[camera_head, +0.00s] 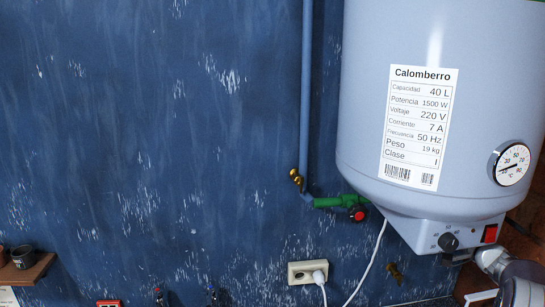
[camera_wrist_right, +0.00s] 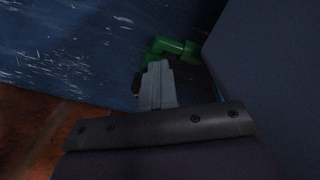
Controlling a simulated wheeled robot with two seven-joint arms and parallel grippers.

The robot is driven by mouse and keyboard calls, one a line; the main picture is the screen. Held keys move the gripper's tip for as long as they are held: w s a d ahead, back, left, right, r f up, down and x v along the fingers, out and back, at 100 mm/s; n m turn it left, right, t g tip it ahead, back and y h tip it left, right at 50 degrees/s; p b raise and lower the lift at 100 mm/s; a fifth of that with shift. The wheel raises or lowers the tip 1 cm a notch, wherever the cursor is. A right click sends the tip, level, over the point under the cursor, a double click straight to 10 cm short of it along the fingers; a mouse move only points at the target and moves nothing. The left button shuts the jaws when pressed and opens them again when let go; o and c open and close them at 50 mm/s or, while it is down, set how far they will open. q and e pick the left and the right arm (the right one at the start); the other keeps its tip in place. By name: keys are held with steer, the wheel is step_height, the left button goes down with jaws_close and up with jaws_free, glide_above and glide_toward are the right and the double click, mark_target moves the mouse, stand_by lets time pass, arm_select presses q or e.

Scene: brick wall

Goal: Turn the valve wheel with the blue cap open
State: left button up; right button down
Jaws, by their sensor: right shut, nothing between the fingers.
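No valve wheel with a blue cap can be made out in either view. In the head view a valve with a red cap (camera_head: 358,214) sits on a green pipe (camera_head: 329,202) at the lower left of the water heater (camera_head: 405,200). My right arm comes in at the lower right, under the heater; its gripper is largely hidden there. In the right wrist view my right gripper (camera_wrist_right: 157,66) is shut and empty, its tips in front of a green pipe elbow (camera_wrist_right: 175,47). A dark part beside the fingers is too dim to identify. My left gripper is out of view.
The heater has a knob (camera_head: 449,241), a red switch (camera_head: 490,233) and a gauge (camera_head: 511,164). A white socket (camera_head: 307,272) and brass fitting (camera_head: 395,273) are below. A shelf (camera_head: 28,269) holds a cup at far left. The blue wall (camera_head: 160,130) is mostly clear.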

steer(key=shift+r+p, duration=0.15)
steer(key=shift+p, duration=0.3)
stand_by(0.5)
steer(key=shift+d+f+p, duration=0.25)
steer(key=shift+f+p, duration=0.7)
steer(key=shift+p, duration=0.55)
steer(key=shift+d+f+p, duration=0.4)
steer(key=shift+f+p, duration=0.05)
steer(key=shift+p, duration=0.15)
steer(key=shift+w, duration=0.1)
steer(key=shift+f, duration=0.1)
